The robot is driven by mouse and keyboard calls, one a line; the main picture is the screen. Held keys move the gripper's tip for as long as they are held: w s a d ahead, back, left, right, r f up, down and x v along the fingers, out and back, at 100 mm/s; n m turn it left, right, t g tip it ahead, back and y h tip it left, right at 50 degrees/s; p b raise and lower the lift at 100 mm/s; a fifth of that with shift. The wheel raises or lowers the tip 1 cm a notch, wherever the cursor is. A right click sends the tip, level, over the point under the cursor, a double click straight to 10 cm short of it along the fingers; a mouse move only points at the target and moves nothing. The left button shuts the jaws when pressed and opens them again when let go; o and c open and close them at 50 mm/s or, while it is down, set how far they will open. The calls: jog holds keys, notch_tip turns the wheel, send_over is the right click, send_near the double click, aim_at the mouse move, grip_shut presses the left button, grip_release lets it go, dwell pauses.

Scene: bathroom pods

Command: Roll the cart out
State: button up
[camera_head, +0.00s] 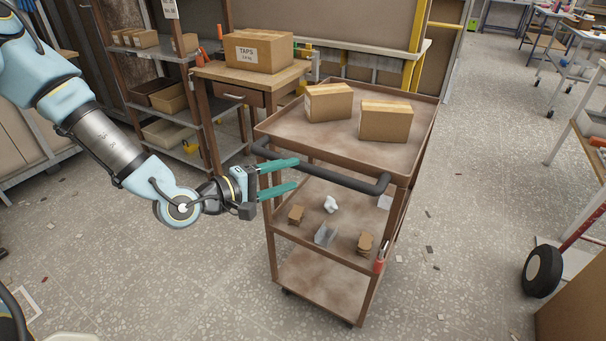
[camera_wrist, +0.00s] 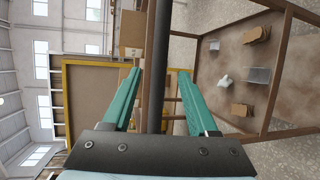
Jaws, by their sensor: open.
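The cart (camera_head: 345,145) is a brown three-shelf trolley standing on the speckled floor. A dark handle bar (camera_head: 325,171) runs along its near side at the top. Two cardboard boxes sit on the top shelf, and small items lie on the middle shelf. My gripper (camera_head: 297,173) is open, its two green fingers pointing at the handle from the left, one above the other. In the wrist view the handle bar (camera_wrist: 158,65) runs up between the open fingers (camera_wrist: 160,95). I cannot tell whether a finger touches it.
A wooden workbench (camera_head: 250,75) with a TAPS box (camera_head: 258,51) stands close behind the cart at the left. A shelf rack is further left. A wheeled hand truck (camera_head: 543,271) stands at the right. Floor in front and to the right of the cart is mostly clear.

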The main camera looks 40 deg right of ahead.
jog(key=shift+v, duration=2.1)
jog(key=w+a+f+m+t+y, duration=0.1)
jog(key=w+a+f+t+y, duration=0.15)
jog(key=w+a+y, duration=0.4)
jog(key=w+a+f+m+t+y, duration=0.2)
jog(key=w+a+f+y, duration=0.15)
jog(key=w+a, duration=0.65)
jog(key=s+a+r+n+y, duration=0.1)
jog(key=s+a+r+y, duration=0.1)
jog(key=a+r, duration=0.4)
jog(key=s+a+r+n+y, duration=0.1)
jog(key=a+r, duration=0.5)
jog(key=a, duration=1)
jog(key=s+y, duration=0.1)
jog(key=y, duration=0.1)
jog(key=shift+a+n+g+y, duration=0.2)
jog(key=shift+n+g+y, duration=0.1)
jog(key=shift+g, duration=0.05)
